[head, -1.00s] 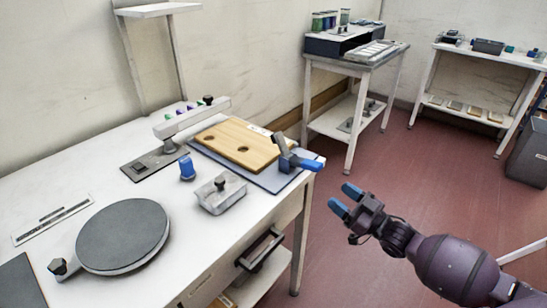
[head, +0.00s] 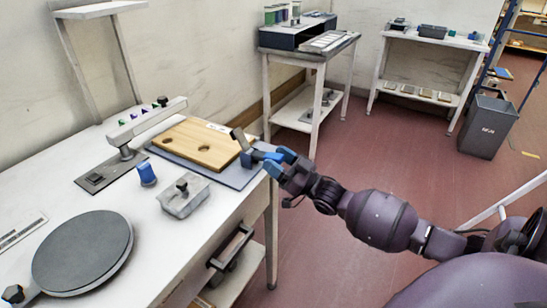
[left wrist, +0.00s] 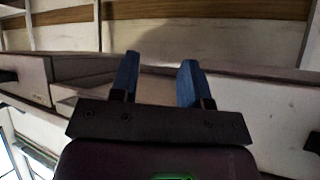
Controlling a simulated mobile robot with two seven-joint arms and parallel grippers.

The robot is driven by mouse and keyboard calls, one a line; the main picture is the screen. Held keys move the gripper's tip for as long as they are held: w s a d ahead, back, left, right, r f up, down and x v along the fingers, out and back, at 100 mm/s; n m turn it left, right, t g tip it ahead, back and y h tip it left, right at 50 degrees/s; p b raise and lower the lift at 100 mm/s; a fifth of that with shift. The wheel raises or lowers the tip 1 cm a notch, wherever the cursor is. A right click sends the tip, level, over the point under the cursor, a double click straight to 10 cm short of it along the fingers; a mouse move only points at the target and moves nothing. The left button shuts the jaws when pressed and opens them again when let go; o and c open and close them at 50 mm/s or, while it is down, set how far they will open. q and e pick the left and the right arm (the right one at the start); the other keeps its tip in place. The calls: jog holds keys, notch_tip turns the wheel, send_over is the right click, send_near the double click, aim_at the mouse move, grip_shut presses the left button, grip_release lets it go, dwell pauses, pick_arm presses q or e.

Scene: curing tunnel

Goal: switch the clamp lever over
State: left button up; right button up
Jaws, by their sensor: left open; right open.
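The clamp lever (head: 256,155) has a blue handle and sits at the right end of the wooden board, by the table's edge. Its dark grey clamp arm (head: 239,137) is tilted up beside the board (head: 197,142). The board has two round holes and lies on a blue-grey plate (head: 238,180). My right gripper (head: 278,160) is open with its blue fingertips at the outer end of the handle. Whether they touch it or straddle it cannot be told. My left gripper (left wrist: 158,78) is open and empty in the left wrist view, away from the clamp.
A grey bin (head: 484,127) stands at the back right.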

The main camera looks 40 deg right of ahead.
jog(key=shift+w+a+r, duration=0.2)
jog(key=shift+w+r, duration=0.05)
jog(key=shift+w, duration=0.3)
jog(key=shift+c, duration=0.4)
grip_shut()
